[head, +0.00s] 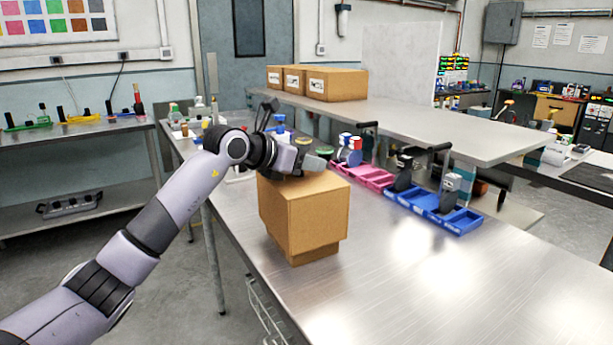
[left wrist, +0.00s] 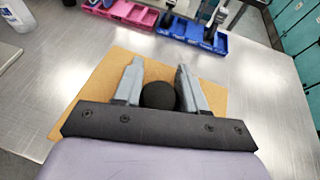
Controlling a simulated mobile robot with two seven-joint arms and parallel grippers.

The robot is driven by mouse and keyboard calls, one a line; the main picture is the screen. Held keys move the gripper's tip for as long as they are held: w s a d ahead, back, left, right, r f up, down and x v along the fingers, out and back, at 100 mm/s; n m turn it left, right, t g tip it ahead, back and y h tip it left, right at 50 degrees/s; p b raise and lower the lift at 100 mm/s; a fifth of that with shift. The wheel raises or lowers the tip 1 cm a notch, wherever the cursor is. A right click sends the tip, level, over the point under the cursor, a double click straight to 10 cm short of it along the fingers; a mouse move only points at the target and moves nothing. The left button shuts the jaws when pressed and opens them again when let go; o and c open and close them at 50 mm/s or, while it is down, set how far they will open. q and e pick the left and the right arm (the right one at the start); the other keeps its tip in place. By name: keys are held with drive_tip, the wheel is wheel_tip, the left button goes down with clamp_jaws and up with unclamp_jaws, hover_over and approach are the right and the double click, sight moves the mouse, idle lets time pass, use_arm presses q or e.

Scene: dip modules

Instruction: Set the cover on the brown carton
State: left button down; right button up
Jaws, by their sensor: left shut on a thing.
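The brown cover (head: 304,212) is a deep box shape on the steel table, with its top just under my left gripper (head: 306,160). A narrower brown carton (head: 314,256) shows as a low strip below the cover's lower edge; the rest of it is hidden. The cover looks upright and around the carton's upper part. I cannot tell whether it rests fully on it. In the left wrist view, the left gripper (left wrist: 158,80) is shut on the black round knob (left wrist: 158,96) on the tan cover top (left wrist: 100,85). My right gripper is not in view.
Pink (head: 366,175) and blue (head: 435,210) trays with upright fixtures stand behind and right of the carton. Bottles and jars stand behind the gripper. The table's right front is clear. Three cartons (head: 338,85) sit on the raised back bench (head: 440,133).

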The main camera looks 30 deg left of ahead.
sight(307, 173)
use_arm(q)
wheel_tip(307, 173, down, 3)
drive_tip(key=shift+f, duration=0.15)
drive_tip(key=shift+f, duration=0.3)
drive_tip(key=c, duration=0.6)
unclamp_jaws()
drive_tip(key=shift+c, duration=0.2)
drive_tip(key=shift+r, duration=0.1)
